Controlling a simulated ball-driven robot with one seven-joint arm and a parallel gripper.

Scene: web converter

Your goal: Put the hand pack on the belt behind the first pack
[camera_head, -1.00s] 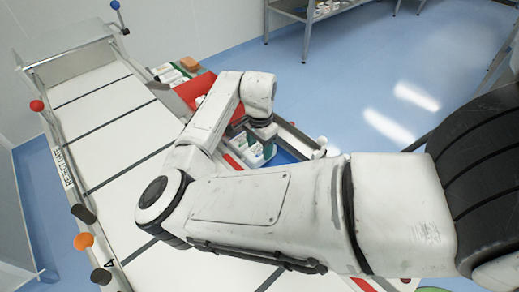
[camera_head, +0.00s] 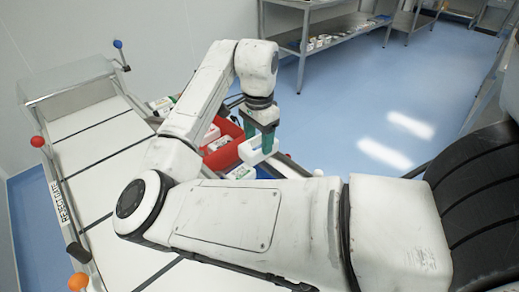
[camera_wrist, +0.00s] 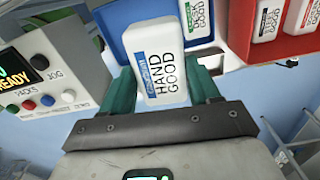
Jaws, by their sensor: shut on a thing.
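My gripper (camera_head: 259,138) has teal fingers and is shut on a white pack (camera_head: 252,152). In the wrist view, the fingers (camera_wrist: 158,80) stand at both sides of this pack (camera_wrist: 155,35), marked HAND GOOD with a blue label. The pack is held above a blue tray (camera_wrist: 115,22). The white belt (camera_head: 95,130), crossed by dark lines, runs along the left of the head view. No pack shows on its visible part; my arm hides some of it.
A red bin (camera_head: 222,158) holding packs is beside the gripper; its inside shows in the wrist view (camera_wrist: 245,45). A control box (camera_wrist: 50,65) with READY display and buttons is at left. Knobs (camera_head: 37,141) line the belt edge. A metal shelf (camera_head: 325,35) stands behind.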

